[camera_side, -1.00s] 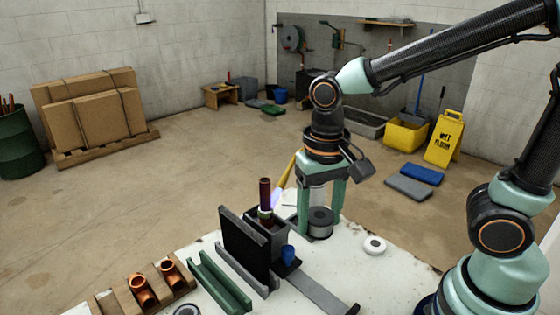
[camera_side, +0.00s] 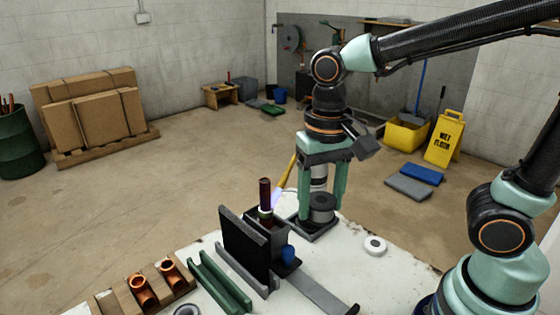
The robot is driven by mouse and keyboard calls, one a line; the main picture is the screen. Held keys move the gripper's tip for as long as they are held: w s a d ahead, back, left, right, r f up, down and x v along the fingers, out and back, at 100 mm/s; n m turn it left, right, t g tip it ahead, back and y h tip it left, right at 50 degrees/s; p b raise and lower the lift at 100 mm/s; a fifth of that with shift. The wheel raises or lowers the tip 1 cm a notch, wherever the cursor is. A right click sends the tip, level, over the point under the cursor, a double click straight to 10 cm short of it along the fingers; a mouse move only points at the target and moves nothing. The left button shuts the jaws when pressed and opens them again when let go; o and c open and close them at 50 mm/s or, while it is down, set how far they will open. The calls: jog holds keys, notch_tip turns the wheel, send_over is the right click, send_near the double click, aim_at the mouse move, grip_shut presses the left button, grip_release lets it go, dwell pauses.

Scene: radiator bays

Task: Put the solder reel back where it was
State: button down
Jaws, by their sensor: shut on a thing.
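The solder reel (camera_side: 322,209), a dark grey spool with a paler band, is between the two green fingers of my gripper (camera_side: 322,205). My gripper is shut on it. It is upright over a dark square plate (camera_side: 311,231) near the far edge of the white bench. The picture does not clearly show how large the gap under it is. A pale cylinder shows between the fingers above the reel.
A torch with a yellow body (camera_side: 284,179) and a lit flame points at an upright copper pipe (camera_side: 265,194) left of my gripper.

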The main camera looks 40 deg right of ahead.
aim_at(297, 312)
jog(key=n, duration=0.1)
jog(key=a+n, duration=0.1)
jog(key=n, duration=0.3)
jog(key=shift+s+a+f, duration=0.1)
jog(key=shift+a, duration=0.3)
jog(key=a+f+n, duration=0.1)
jog(key=f+n, duration=0.3)
jog(key=f, duration=0.2)
jog(key=a+f+n, duration=0.1)
jog(key=f+n, duration=0.3)
jog(key=f, duration=0.3)
jog(key=s+a+f+n, duration=0.1)
jog(key=a+f+n, duration=0.1)
jog(key=f+n, duration=0.3)
notch_tip(297, 312, down, 2)
jog(key=shift+f, duration=0.2)
jog(key=shift+c, duration=0.6)
grip_release()
jog(key=shift+f, duration=0.15)
